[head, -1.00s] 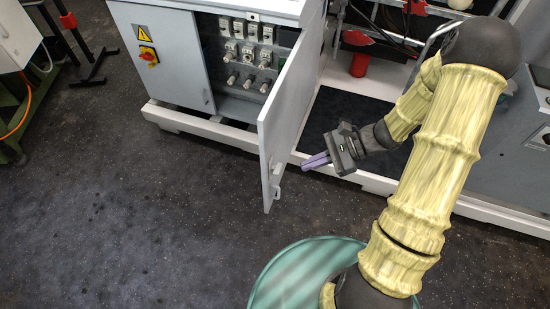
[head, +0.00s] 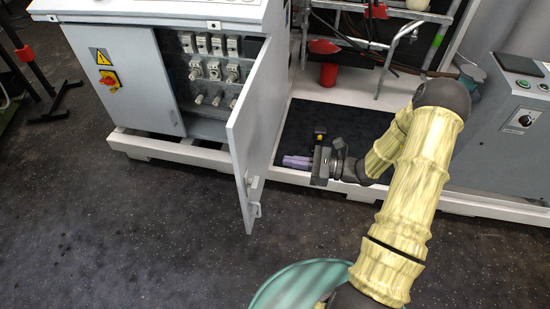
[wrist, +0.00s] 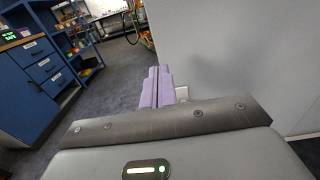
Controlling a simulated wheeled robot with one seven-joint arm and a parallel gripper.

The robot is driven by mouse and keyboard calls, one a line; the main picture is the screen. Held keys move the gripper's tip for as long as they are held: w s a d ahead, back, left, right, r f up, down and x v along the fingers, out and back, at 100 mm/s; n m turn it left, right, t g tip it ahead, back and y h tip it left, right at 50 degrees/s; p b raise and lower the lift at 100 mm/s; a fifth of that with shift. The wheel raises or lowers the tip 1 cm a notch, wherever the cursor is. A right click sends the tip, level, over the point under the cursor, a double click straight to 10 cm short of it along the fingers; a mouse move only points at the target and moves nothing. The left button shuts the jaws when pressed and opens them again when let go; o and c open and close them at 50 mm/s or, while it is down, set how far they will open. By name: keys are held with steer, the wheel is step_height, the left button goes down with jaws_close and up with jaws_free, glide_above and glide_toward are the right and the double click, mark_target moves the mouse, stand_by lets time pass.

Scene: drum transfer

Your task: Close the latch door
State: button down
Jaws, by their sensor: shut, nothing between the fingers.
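The latch door (head: 253,130) is a grey cabinet door standing wide open, swung out toward me from the right side of the grey cabinet (head: 135,80). A light latch handle (head: 253,199) is at its lower free edge. My gripper (head: 284,161) is to the right of the door, on its outer face side, with its purple fingers pointing left toward it. In the wrist view the shut fingers (wrist: 157,86) are together and empty, and the door's grey face (wrist: 235,65) fills the right side. I cannot tell whether the fingers touch the door.
Switches and fuses (head: 212,70) fill the open cabinet. A white base rail (head: 190,152) runs along the floor under it. A red container (head: 328,75) stands behind my gripper, and a control box (head: 505,120) is at right. The dark floor in front is clear.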

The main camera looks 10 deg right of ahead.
mark_target(238, 154)
steer(key=x, duration=1.3)
steer(key=shift+s+a+b, duration=0.1)
steer(key=shift+b, duration=0.25)
